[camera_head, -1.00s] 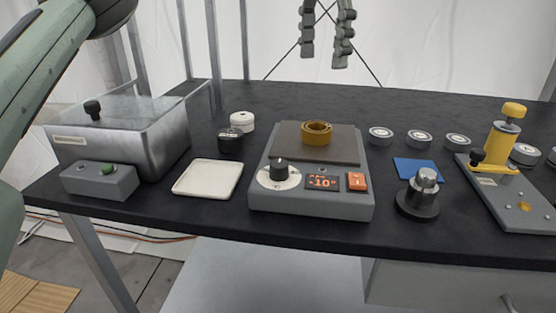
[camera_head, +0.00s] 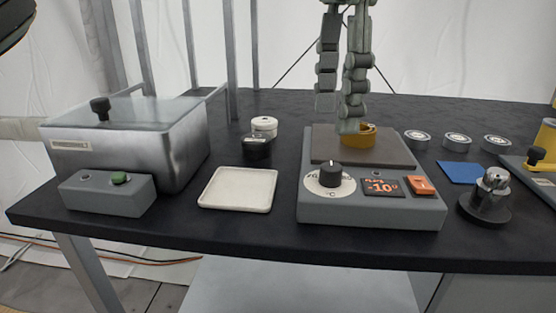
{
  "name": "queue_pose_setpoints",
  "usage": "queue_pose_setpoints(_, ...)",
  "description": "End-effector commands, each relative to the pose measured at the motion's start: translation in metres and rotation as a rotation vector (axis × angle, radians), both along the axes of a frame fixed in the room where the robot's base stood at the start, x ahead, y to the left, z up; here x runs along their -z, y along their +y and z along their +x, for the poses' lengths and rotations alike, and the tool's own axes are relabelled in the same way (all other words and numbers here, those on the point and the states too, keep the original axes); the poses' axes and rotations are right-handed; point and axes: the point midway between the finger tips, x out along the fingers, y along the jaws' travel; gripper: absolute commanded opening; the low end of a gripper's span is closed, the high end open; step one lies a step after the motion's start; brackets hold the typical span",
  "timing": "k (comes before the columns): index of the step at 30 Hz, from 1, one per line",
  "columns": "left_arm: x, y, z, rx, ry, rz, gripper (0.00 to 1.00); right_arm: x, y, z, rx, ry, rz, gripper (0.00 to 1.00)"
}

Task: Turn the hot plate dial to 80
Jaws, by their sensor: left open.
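The hot plate (camera_head: 312,203) is a grey box with a dark brown top plate (camera_head: 322,144). Its black dial (camera_head: 330,176) sits on a white round scale at the front left. The orange display (camera_head: 381,187) seems to read -10, and an orange switch (camera_head: 421,186) is to its right. My left gripper (camera_head: 338,116) hangs from the top, fingers pointing down, open and empty. One finger overlaps the ring in the picture; I cannot tell if it touches. The fingers are above and behind the dial, apart from it.
A metal bath with a lid (camera_head: 130,145) and a grey box with a green button (camera_head: 107,193) are at left. A white tray (camera_head: 237,189), a small black jar (camera_head: 257,148), a blue pad (camera_head: 459,173) and a metal knobbed piece (camera_head: 488,196) stand nearby. Several round tins are at right.

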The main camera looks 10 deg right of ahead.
Motion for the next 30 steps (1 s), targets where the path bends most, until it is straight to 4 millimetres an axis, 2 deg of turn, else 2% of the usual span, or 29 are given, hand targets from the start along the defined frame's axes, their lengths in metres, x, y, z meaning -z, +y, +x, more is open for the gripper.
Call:
queue_pose_setpoints(15,0.069,0.0,0.002,0.002,0.002,0.001,0.46,-0.013,0.0,-0.005,0.002,-0.007,-0.007,0.4)
queue_pose_setpoints(19,0.076,-0.001,0.002,0.002,0.001,-0.001,0.46,-0.014,0.0,-0.005,0.002,-0.007,-0.008,0.4)
queue_pose_setpoints(26,0.077,0.0,0.003,0.001,0.0,-0.001,0.46,-0.017,0.0,-0.004,0.002,-0.012,-0.007,0.4)
queue_pose_setpoints(27,0.077,0.0,0.002,0.001,0.0,-0.001,0.44,-0.017,0.0,-0.004,0.002,-0.012,-0.007,0.4)
queue_pose_setpoints(30,0.077,0.0,0.002,0.001,0.0,-0.001,0.32,-0.017,0.0,-0.005,0.002,-0.011,-0.007,0.4)
